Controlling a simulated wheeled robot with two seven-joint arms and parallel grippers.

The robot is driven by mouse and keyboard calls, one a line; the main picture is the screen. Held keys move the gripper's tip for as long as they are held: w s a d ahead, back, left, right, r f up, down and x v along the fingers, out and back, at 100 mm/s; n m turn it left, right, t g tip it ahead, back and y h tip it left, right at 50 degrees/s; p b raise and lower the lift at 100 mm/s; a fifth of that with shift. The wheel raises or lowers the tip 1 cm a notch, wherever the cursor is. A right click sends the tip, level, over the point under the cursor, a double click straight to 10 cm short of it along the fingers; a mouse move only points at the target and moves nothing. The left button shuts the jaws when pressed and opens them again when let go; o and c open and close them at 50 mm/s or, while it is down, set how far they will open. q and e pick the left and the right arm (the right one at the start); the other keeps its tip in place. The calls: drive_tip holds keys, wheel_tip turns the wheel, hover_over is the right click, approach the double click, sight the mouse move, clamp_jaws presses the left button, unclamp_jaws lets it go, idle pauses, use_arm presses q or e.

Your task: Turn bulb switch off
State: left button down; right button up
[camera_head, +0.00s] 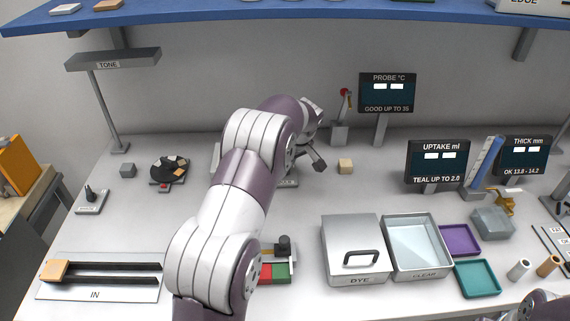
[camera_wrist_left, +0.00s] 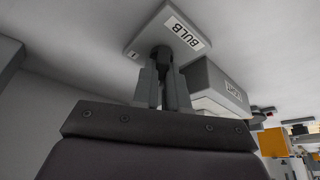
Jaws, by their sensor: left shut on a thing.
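The bulb switch (camera_wrist_left: 180,22) shows in the left wrist view as a light grey plate with a white label reading BULB and a dark lever knob. My left gripper (camera_wrist_left: 163,76) is shut on the lever, with one finger on each side of it. A mark like "I" is on the plate's left edge. In the head view my left arm reaches up through the middle and hides most of the switch and the gripper. My right gripper is out of view; only part of my right arm shows at the lower right corner.
A grey labelled box (camera_wrist_left: 218,88) stands close beside the switch in the left wrist view. The DYE box (camera_head: 352,240) and CLEAR tray (camera_head: 428,274) are nearer.

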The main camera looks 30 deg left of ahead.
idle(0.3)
use_arm(q)
drive_tip(key=c, duration=1.2)
unclamp_jaws()
drive_tip(key=shift+o, duration=0.2)
drive_tip(key=p+v, duration=0.4)
drive_tip(key=v, duration=0.8)
drive_tip(key=shift+d+r, duration=0.15)
drive_tip(key=shift+r, duration=0.15)
